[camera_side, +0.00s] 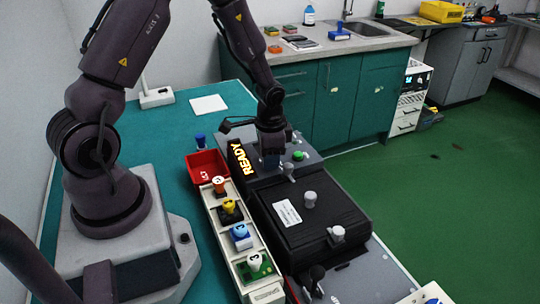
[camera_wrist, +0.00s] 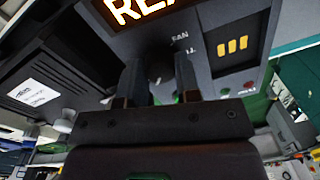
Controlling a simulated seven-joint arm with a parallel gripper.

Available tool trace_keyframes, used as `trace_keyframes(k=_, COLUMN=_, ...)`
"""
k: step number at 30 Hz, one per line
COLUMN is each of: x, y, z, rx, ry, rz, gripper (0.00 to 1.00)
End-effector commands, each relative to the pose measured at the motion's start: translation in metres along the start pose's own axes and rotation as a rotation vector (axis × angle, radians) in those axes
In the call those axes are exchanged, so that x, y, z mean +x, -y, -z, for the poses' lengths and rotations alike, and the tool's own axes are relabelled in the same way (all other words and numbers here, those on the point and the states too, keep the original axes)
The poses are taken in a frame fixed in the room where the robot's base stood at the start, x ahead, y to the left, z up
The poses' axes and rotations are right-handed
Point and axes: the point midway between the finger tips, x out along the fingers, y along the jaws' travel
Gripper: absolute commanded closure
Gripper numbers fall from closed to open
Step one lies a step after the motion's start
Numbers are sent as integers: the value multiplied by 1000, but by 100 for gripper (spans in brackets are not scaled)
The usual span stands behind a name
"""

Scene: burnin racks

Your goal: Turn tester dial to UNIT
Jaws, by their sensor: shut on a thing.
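The tester (camera_side: 262,181) is a dark grey box with a lit orange READY display (camera_side: 240,160), which also shows in the wrist view (camera_wrist: 145,10). My gripper (camera_side: 271,163) reaches straight down onto the tester's top panel beside the display. In the wrist view its two fingers (camera_wrist: 158,82) stand on either side of a dark round dial (camera_wrist: 157,71) and are shut on it. White panel lettering beside the dial is only partly readable, one word ending in "AN". The fingers hide part of the dial, so I cannot tell which mark it points to.
A green button (camera_side: 298,155) and a small lever (camera_side: 289,172) sit beside my gripper. A black lidded box (camera_side: 312,222) with grey knobs adjoins the tester. A cream rack (camera_side: 236,262) holds several coloured pieces. A red tray (camera_side: 207,167) lies behind it.

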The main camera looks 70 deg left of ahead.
Motion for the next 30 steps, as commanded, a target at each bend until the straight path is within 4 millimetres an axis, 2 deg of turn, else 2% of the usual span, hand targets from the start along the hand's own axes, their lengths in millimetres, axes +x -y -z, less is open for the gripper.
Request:
trace_keyframes(k=8, x=-1, y=0, z=0, rx=3, ry=0, rz=1, gripper=93)
trace_keyframes(k=9, x=-1, y=0, z=0, rx=3, ry=0, rz=1, gripper=63)
trace_keyframes(k=12, x=0, y=0, z=0, rx=2, ry=0, rz=1, gripper=44)
trace_keyframes(k=20, x=-1, y=0, z=0, rx=1, ry=0, rz=1, gripper=44)
trace_keyframes(k=23, x=-6, y=1, z=0, rx=-1, ry=-2, rz=2, gripper=44)
trace_keyframes(k=26, x=-20, y=1, z=1, rx=-2, ry=-5, rz=3, gripper=44)
trace_keyframes(k=30, x=-50, y=1, z=1, rx=-2, ry=-5, rz=4, gripper=44)
